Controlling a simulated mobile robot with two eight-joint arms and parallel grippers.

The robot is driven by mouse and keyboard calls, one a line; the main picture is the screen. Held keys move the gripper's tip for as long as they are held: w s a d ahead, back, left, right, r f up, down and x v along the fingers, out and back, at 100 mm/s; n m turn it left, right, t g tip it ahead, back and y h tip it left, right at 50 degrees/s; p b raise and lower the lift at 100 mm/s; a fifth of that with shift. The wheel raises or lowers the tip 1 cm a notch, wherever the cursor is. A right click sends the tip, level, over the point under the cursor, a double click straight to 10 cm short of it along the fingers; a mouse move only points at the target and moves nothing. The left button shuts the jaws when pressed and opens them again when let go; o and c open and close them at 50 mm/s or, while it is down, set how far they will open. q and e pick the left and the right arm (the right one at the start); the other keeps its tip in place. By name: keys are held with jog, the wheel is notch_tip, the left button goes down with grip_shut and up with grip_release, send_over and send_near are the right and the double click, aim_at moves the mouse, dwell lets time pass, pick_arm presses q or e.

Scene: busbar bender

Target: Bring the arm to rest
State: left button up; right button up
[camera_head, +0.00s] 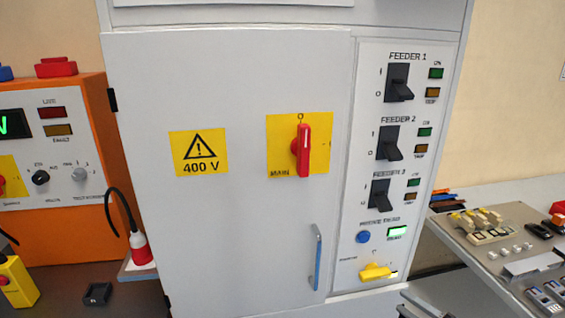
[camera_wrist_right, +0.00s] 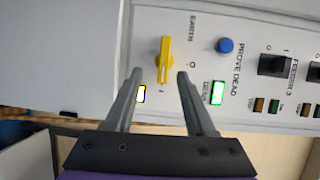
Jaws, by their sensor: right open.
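My right gripper (camera_wrist_right: 158,73) shows in the right wrist view with its two grey fingers apart and nothing between them. Beyond the fingertips is the yellow earth switch handle (camera_wrist_right: 165,60) on the cabinet panel; the fingers look apart from it, though the gap in depth is hard to judge. In the head view the same yellow handle (camera_head: 375,272) sits low on the panel, turned nearly sideways. Only a small grey part at the bottom edge there may be my right gripper. My left gripper is in neither view.
The grey cabinet door (camera_head: 230,90) is closed, its red main handle (camera_head: 302,151) upright at O. The feeder switches (camera_head: 390,143) point down. The green prove-dead lamp (camera_head: 397,232) is lit.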

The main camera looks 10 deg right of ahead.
jog(key=s+a+n+g+h+p, duration=0.1)
jog(key=s+a+n+g+p, duration=0.15)
jog(key=a, duration=0.55)
jog(key=s+a+n+g+h+p, duration=0.1)
jog(key=s+a+n+g, duration=0.2)
jog(key=a, duration=0.6)
jog(key=s+a+r+n+g+h+p, duration=0.2)
jog(key=s+n+g+h+p, duration=0.2)
jog(key=s, duration=1)
jog(key=n+h+p, duration=0.1)
jog(key=n+h, duration=0.1)
jog(key=n, duration=0.1)
jog(key=shift+a+r, duration=0.15)
jog(key=shift+r, duration=0.1)
